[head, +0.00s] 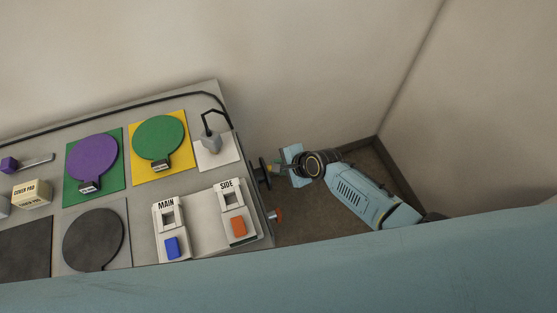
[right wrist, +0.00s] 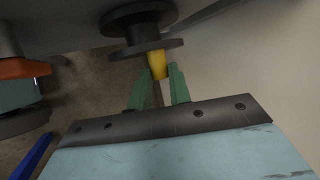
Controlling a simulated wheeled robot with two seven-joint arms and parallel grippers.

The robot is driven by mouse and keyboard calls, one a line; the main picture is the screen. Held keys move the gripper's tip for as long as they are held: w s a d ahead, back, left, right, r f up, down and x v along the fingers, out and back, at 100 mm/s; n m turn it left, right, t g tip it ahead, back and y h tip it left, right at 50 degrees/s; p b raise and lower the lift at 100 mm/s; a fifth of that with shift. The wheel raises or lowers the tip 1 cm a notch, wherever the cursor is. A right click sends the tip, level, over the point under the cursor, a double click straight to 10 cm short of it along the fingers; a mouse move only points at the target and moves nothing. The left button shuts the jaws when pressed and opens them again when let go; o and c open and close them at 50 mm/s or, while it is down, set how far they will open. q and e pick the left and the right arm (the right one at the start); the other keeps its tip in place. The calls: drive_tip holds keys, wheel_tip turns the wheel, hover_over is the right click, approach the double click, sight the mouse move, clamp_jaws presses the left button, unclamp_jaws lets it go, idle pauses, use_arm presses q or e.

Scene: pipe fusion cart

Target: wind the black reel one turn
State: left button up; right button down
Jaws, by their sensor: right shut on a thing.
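The black reel (head: 263,172) is on the right end face of the cart. In the right wrist view the reel (right wrist: 138,27) has two round flanges, and a yellow crank handle (right wrist: 157,65) stands out from the near flange. My right gripper (head: 277,168) comes from the right and is at the reel. In the right wrist view its green fingers (right wrist: 158,84) are on either side of the yellow handle and shut on it; the exact contact is partly hard to see. My left gripper is not in view.
An orange-red knob (head: 275,215) sticks out of the same end face, near the reel. The cart top (head: 190,208) carries MAIN and SIDE switches, coloured round pads and a grey tool on a white plate (head: 216,158). Bare floor and walls lie right of the cart.

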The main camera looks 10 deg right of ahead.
drive_tip(key=shift+s+d+f+t+b, duration=0.1)
drive_tip(key=shift+s+f+t+b, duration=0.2)
drive_tip(key=shift+t, duration=0.5)
drive_tip(key=shift+s+r, duration=0.1)
drive_tip(key=c, duration=1.3)
unclamp_jaws()
drive_tip(key=p+v, duration=0.4)
drive_tip(key=v, duration=0.9)
drive_tip(key=shift+d, duration=0.25)
